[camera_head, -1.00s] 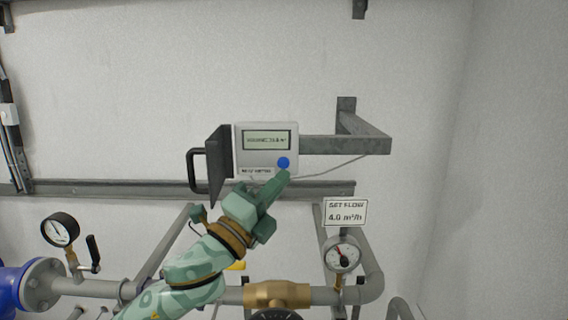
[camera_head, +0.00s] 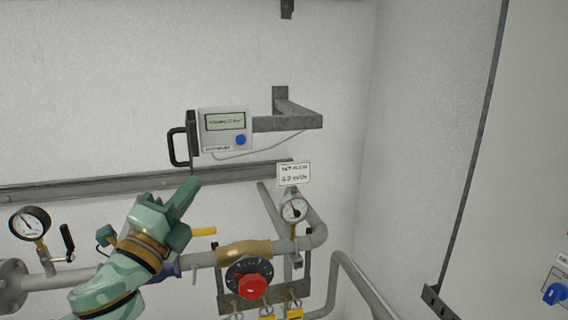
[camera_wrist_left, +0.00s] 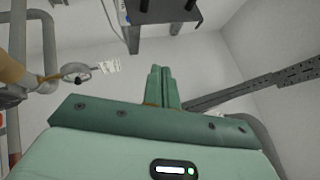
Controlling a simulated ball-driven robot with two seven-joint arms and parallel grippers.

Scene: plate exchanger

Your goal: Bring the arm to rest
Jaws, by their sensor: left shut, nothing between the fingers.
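My left gripper (camera_head: 192,190) comes in from the lower left in the head view, its green fingers pointing up and right. It is shut and empty. Its tips are below and left of the white heat meter box (camera_head: 224,131), apart from it in the picture. The box has a small display and a blue button (camera_head: 240,140). In the left wrist view the closed fingers (camera_wrist_left: 162,80) point up toward the wall. My right gripper is not in view.
A grey bracket (camera_head: 295,121) juts out beside the box. Below are pipes, a brass valve with a red knob (camera_head: 252,287), yellow padlocks, a gauge (camera_head: 294,210) under a "set flow" sign (camera_head: 294,173), and another gauge (camera_head: 30,223) at left. The wall right of the pipes is clear.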

